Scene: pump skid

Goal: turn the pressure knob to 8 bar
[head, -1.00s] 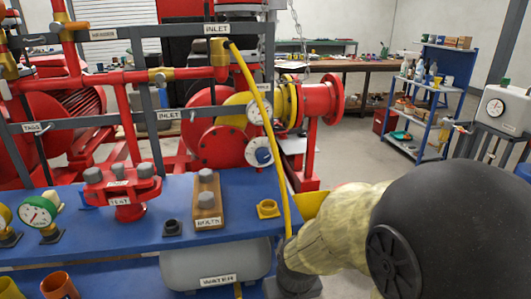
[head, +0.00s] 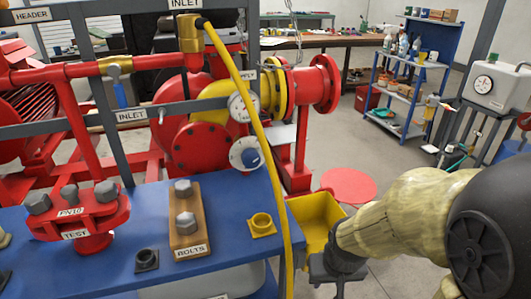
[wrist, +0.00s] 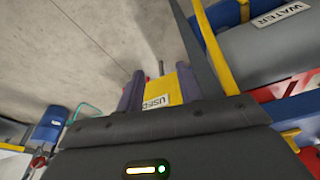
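A blue knob on a round white dial (head: 246,154), which looks like the pressure knob, is mounted on the skid's grey frame in the head view. Its scale and setting are too small to read. A round white gauge (head: 242,107) sits just above it; its reading is not legible. My gripper (head: 338,276) is low and to the right of the knob, apart from it, beyond the blue bench's right edge. In the wrist view my gripper (wrist: 159,88) has its two fingers spread with nothing held between them. The knob does not show in the wrist view.
A yellow hose (head: 256,110) hangs close beside the knob and gauge. A yellow bin (head: 316,218), labelled USED in the wrist view, stands by my gripper. The blue bench (head: 215,225) holds a bolts block (head: 187,220) and a red test flange (head: 80,213).

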